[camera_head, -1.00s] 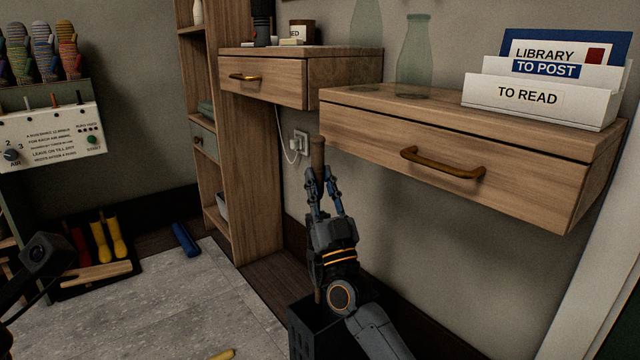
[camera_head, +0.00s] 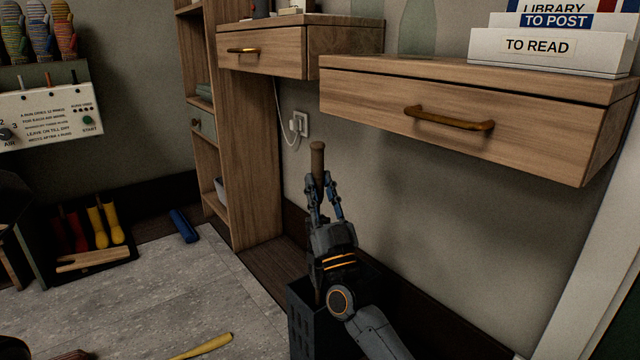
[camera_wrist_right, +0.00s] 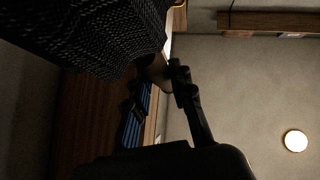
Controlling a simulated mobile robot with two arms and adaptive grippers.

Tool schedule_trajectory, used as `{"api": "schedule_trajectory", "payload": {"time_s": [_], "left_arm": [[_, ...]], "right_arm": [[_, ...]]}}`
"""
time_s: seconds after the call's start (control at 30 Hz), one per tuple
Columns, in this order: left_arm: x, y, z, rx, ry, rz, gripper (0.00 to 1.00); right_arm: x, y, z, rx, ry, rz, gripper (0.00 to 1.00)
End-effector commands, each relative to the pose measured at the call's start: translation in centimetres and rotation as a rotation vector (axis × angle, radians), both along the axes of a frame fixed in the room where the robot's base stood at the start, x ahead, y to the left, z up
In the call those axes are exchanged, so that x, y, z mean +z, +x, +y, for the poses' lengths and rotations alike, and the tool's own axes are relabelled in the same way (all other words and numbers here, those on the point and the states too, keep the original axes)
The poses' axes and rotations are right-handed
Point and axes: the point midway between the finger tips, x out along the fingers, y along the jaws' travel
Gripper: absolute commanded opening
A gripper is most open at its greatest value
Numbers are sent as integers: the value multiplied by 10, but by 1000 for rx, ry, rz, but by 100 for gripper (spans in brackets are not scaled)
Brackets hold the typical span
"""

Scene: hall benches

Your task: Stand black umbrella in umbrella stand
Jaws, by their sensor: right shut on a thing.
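My right gripper (camera_head: 324,192) is shut on a long upright thing with a brown rounded handle (camera_head: 317,160), which I take to be the umbrella. The handle's top sticks up above the fingers; most of its lower length is hidden behind my wrist. The dark slotted umbrella stand (camera_head: 302,332) is directly below, partly covered by my right arm. I cannot tell how deep the umbrella's lower end reaches into it. In the right wrist view, a large dark woven surface (camera_wrist_right: 90,35) is beside the fingers. My left gripper is not in view.
A wooden drawer unit (camera_head: 460,125) hangs on the wall right of the gripper, another (camera_head: 262,50) behind. A tall shelf (camera_head: 250,160) stands to the left. A yellow object (camera_head: 205,346) lies on the floor. Boots (camera_head: 104,225) stand on a tray at left.

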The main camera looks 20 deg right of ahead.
Motion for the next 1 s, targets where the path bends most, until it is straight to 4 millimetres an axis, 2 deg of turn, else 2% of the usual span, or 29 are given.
{"api": "schedule_trajectory", "payload": {"time_s": [1.0], "left_arm": [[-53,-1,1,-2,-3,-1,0]], "right_arm": [[-82,0,0,0,0,-2,0]]}}
